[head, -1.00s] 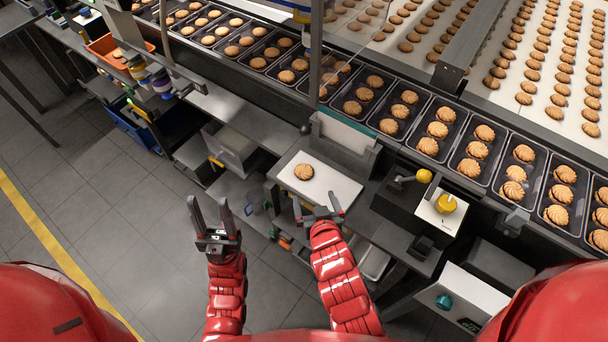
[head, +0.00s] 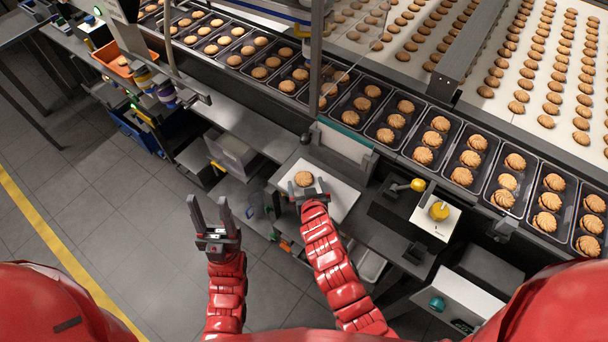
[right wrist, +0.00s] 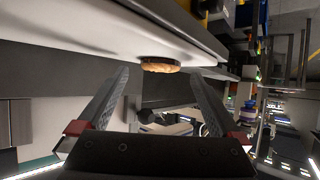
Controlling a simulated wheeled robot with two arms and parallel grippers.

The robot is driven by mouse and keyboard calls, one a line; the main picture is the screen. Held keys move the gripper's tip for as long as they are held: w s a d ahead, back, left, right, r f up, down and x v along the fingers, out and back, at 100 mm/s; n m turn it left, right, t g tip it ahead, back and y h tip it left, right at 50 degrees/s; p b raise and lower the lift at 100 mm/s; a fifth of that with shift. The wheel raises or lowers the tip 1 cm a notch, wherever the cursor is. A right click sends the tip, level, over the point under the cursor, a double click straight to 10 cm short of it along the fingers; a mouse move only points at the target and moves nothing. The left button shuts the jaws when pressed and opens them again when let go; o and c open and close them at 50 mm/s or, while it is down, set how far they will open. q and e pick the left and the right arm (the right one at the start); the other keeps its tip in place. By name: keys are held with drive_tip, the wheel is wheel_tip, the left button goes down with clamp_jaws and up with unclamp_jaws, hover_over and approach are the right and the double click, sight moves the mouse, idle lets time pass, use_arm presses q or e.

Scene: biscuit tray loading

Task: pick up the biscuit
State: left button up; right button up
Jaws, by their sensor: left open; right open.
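A round golden biscuit (head: 304,179) lies on the white board (head: 343,199) on the side counter. My right gripper (head: 309,188) is open at the near edge of the board, with the biscuit just in front of it. In the right wrist view the biscuit (right wrist: 160,65) sits at the board's edge, ahead of and between the two open fingers (right wrist: 162,100). The fingers do not appear to touch it. My left gripper (head: 211,215) is open and empty over the floor to the left, away from the board.
A conveyor with black trays (head: 432,140) of biscuits runs behind the counter. A box with a yellow button (head: 438,211) stands right of the board, with a yellow knob (head: 418,185) nearby. An orange bin (head: 113,62) is at far left.

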drive_tip(key=shift+x, duration=0.9)
drive_tip(key=shift+c, duration=0.3)
drive_tip(key=c, duration=0.7)
drive_tip(key=shift+r, duration=0.2)
drive_tip(key=shift+c, duration=0.2)
